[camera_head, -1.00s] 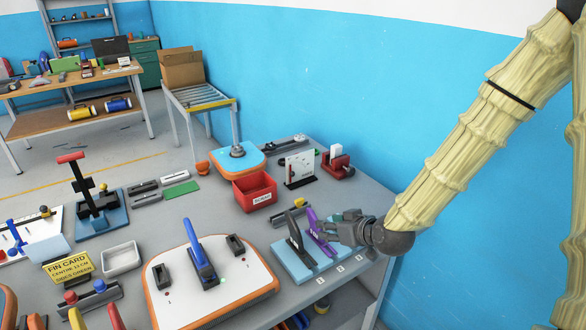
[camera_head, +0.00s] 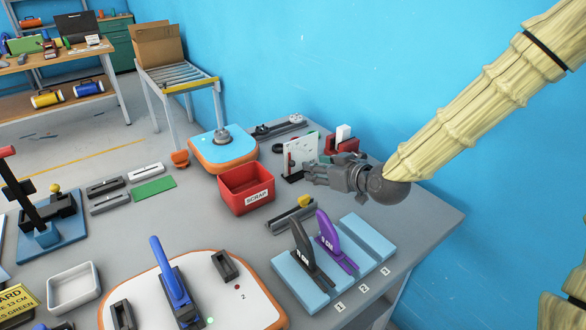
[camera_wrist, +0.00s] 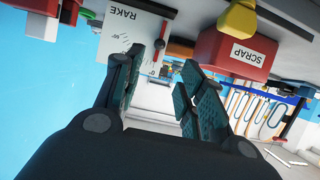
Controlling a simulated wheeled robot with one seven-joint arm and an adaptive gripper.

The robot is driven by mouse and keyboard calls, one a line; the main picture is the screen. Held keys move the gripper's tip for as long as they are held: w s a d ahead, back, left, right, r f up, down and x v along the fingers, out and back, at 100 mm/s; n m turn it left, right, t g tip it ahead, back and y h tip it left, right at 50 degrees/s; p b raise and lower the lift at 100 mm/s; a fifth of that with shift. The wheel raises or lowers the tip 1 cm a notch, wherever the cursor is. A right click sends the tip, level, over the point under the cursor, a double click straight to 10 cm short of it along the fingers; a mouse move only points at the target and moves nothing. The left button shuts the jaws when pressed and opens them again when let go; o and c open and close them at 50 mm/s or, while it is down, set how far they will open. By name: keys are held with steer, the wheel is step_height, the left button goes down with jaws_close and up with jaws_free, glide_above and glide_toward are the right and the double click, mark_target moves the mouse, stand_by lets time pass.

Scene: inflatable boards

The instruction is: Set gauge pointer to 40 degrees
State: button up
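The gauge is an upright white plate (camera_head: 299,154) on a dark base, toward the back of the bench near the blue wall. In the wrist view the plate (camera_wrist: 122,32) appears upside down, with "RAKE" lettering and small scale marks. A thin dark and red part (camera_wrist: 161,38) shows at the plate's edge and may be the pointer; its angle cannot be read. My gripper (camera_head: 310,173) is just right of and in front of the plate, fingers toward it. In the wrist view the gripper (camera_wrist: 160,75) is open, with nothing clearly between the fingers.
A red SCRAP bin (camera_head: 246,190) stands left of my gripper. A red clamp-like device (camera_head: 342,143) is close behind it. A light-blue rack (camera_head: 366,236) with black (camera_head: 305,248) and purple (camera_head: 328,237) upright fins is in front. An orange-edged board (camera_head: 223,150) lies behind the bin.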

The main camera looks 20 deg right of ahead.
mark_target(294, 163)
steer(key=shift+p+x, duration=0.3)
steer(key=shift+x, duration=5.3)
steer(key=shift+d+f, duration=0.15)
